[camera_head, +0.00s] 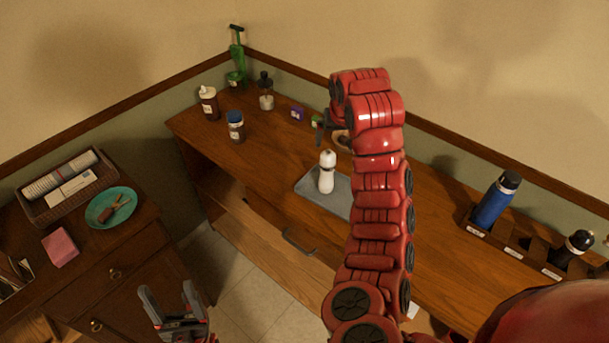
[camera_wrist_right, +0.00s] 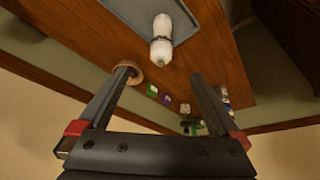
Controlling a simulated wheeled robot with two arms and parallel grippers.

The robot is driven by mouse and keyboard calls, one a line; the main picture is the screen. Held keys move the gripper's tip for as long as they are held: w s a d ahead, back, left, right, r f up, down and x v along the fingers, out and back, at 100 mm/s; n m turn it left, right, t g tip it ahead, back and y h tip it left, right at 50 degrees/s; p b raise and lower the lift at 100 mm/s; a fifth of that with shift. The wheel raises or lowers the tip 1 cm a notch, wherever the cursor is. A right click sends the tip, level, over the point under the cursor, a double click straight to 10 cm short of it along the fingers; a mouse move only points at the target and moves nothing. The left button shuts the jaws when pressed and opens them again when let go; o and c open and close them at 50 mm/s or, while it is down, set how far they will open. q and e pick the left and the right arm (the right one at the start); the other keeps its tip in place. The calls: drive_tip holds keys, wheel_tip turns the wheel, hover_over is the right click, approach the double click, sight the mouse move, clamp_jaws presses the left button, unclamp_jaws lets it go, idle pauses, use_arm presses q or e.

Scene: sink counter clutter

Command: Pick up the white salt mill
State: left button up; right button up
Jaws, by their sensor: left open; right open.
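The white salt mill (camera_head: 326,174) stands upright on a grey mat (camera_head: 308,184) on the wooden counter. In the right wrist view the mill (camera_wrist_right: 163,38) shows beyond the fingertips, roughly between them, with the mat (camera_wrist_right: 125,12) under it. My right gripper (camera_wrist_right: 163,75) is open and empty, apart from the mill; in the head view it is behind the mill, partly hidden by my red arm. My left gripper (camera_head: 168,289) is open and empty, low at the front left, far from the mill.
A small round wooden item (camera_wrist_right: 128,74) is by one right fingertip. Brown jars (camera_head: 208,103), a blue-lidded jar (camera_head: 235,127) and small purple (camera_head: 297,113) and green boxes stand at the back. A blue bottle (camera_head: 495,202) stands in a holder at right.

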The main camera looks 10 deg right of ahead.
sight(330, 158)
drive_tip(key=b+x, duration=0.4)
drive_tip(key=x, duration=0.5)
drive_tip(key=shift+s+f, duration=0.1)
drive_tip(key=shift+s, duration=0.05)
drive_tip(key=shift+f+b, duration=0.35)
drive_tip(key=shift+b, duration=0.1)
drive_tip(key=shift+w+a+f+p, duration=0.1)
drive_tip(key=shift+w+p, duration=0.25)
drive_tip(key=shift+p+x, duration=0.3)
drive_tip(key=shift+x, duration=0.55)
drive_tip(key=shift+w+f+p, duration=0.15)
drive_tip(key=shift+f+p, duration=0.2)
drive_tip(key=shift+p, duration=0.1)
drive_tip(key=p+x, duration=0.2)
drive_tip(key=x, duration=0.1)
drive_tip(key=shift+w+f, duration=0.2)
drive_tip(key=shift+w, duration=0.15)
drive_tip(key=shift+w+f, duration=0.2)
drive_tip(key=shift+f, duration=0.3)
drive_tip(key=shift+c, duration=0.2)
